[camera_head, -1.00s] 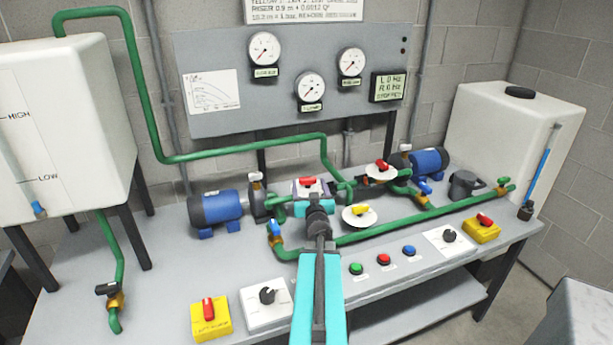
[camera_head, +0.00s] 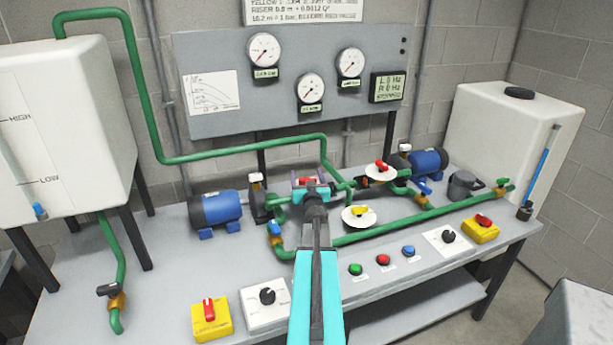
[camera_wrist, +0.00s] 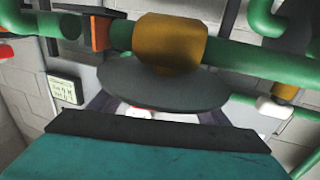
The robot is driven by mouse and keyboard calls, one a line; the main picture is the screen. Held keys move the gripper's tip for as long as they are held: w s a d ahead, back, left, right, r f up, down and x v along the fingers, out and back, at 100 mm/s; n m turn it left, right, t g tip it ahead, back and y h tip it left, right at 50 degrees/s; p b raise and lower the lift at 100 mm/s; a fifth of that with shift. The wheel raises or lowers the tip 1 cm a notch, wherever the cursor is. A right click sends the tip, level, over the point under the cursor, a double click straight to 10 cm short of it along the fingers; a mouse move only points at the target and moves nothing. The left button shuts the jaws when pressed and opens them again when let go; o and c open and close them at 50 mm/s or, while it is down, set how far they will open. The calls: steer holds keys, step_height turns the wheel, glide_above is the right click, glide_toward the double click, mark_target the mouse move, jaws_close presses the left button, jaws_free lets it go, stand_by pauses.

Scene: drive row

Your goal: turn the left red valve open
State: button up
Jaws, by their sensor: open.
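The left red valve (camera_head: 306,180) is on the green pipework at the back middle of the bench. Its red handle shows only partly behind my gripper (camera_head: 311,191), and most of its pale plate is hidden. My gripper is open, with its teal fingers in front of and around the valve as seen in the head view. I cannot tell whether they touch the handle.
A second red valve (camera_head: 383,166) is to the right, and a yellow valve (camera_head: 359,211) is in front. Green pipes (camera_head: 390,229) cross the bench. Blue pumps (camera_head: 216,208) stand at both sides. Switches and buttons line the front edge. White tanks (camera_head: 505,140) flank the bench.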

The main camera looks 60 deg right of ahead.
steer(key=shift+w+d, duration=0.1)
steer(key=c, duration=1.1)
steer(key=shift+o, duration=0.2)
steer(key=p, duration=0.3)
steer(key=shift+d+r, duration=0.1)
steer(key=shift+r, duration=0.25)
steer(key=n+t+y+p, duration=0.1)
steer(key=p, duration=0.3)
steer(key=shift+w+r, duration=0.1)
steer(key=t+y+p, duration=0.1)
steer(key=p, duration=0.2)
steer(key=n+y+p, duration=0.1)
steer(key=p, duration=0.2)
steer(key=shift+w+a+n+t, duration=0.2)
steer(key=shift+n+t, duration=0.1)
steer(key=shift+t, duration=0.1)
steer(key=shift+a+f+p, duration=0.2)
steer(key=shift+f+p, duration=0.2)
steer(key=shift+p, duration=0.1)
steer(key=o, duration=1.1)
steer(key=shift+a, duration=0.1)
steer(key=shift+c, duration=0.2)
